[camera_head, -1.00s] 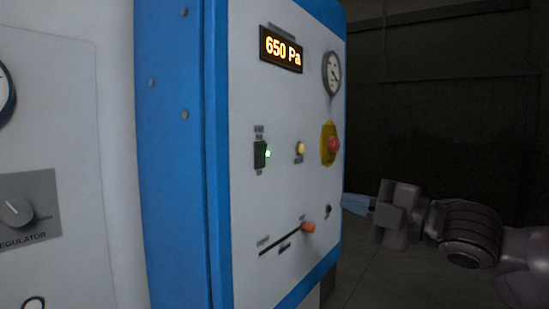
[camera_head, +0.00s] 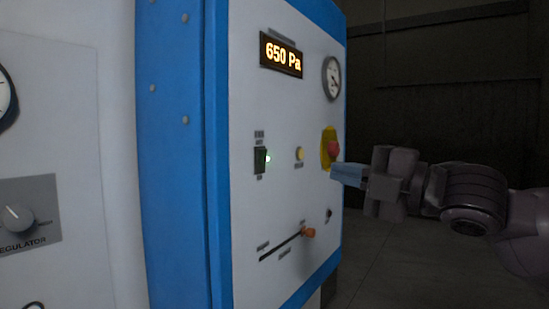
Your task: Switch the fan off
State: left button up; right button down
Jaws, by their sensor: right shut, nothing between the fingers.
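The small label around the switch is too blurred to read. My right gripper (camera_head: 335,173) is shut and empty at the panel's right edge, level with a little below the switch and well to its right. Its blue fingertips are just below the red emergency button; I cannot tell if they touch the panel. My left gripper is out of view.
A red mushroom button (camera_head: 333,149) on a yellow plate (camera_head: 324,158), a yellow button (camera_head: 300,154), an orange slider knob (camera_head: 308,232) and a round gauge (camera_head: 332,78) are on the panel. The display (camera_head: 281,55) reads 650 Pa. A regulator knob (camera_head: 17,216) is far left.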

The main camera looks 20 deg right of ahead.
aim_at(263, 154)
jog(key=x, duration=1.1)
jog(key=shift+w+a+r, duration=0.1)
jog(key=shift+w+a, duration=0.3)
jog(key=shift+w, duration=0.05)
jog(key=shift+w+a, duration=0.15)
jog(key=shift+w, duration=0.1)
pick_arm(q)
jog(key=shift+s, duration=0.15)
